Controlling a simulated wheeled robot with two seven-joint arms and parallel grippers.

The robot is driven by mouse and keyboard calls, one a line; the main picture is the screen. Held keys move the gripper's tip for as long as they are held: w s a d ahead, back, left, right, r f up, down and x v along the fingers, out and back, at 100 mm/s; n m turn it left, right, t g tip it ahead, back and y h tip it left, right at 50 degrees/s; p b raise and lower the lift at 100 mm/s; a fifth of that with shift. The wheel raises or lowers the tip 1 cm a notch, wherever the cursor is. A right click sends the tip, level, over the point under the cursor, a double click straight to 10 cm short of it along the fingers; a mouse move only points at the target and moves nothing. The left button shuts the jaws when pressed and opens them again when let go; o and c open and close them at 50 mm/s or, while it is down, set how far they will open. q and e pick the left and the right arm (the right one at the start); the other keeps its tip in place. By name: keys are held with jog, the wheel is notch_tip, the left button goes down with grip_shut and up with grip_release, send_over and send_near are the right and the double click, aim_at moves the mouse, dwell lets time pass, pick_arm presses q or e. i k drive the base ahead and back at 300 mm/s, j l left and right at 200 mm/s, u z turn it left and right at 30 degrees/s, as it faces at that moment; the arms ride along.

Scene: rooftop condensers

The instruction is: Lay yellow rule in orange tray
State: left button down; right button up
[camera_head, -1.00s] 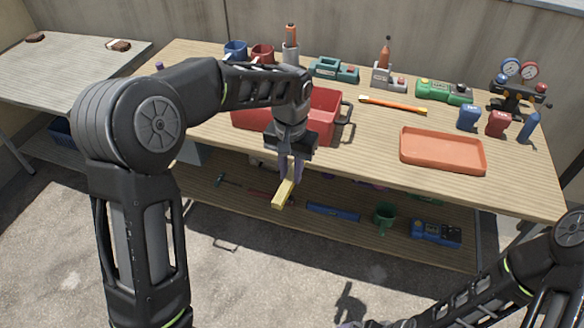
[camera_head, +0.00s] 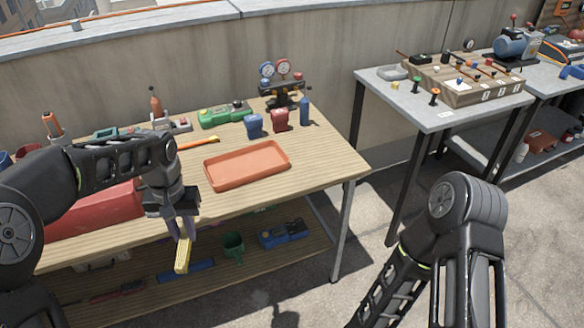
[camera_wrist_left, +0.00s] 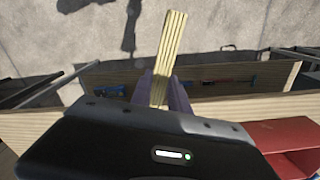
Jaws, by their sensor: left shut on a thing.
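The yellow rule (camera_head: 182,256) is a short folded bar held in my left gripper (camera_head: 180,228). The gripper is shut on it and points down, in front of the table's front edge. In the left wrist view the rule (camera_wrist_left: 168,58) sticks out between the purple fingers (camera_wrist_left: 160,92). The orange tray (camera_head: 248,166) lies flat and empty on the wooden table, to the right of and beyond the gripper. My right arm shows at the lower right, but its gripper is out of the picture.
A red box (camera_head: 95,212) stands on the table (camera_head: 300,184) left of the gripper. Behind the tray are a blue item (camera_head: 254,127), a red item (camera_head: 280,120), a blue bottle (camera_head: 305,111) and a gauge set (camera_head: 283,82). The lower shelf holds a green cup (camera_head: 232,246).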

aim_at(247, 168)
jog(key=z, duration=1.25)
jog(key=i+j, duration=0.15)
jog(key=j, duration=0.2)
jog(key=i+j, duration=0.35)
jog(key=j, duration=0.3)
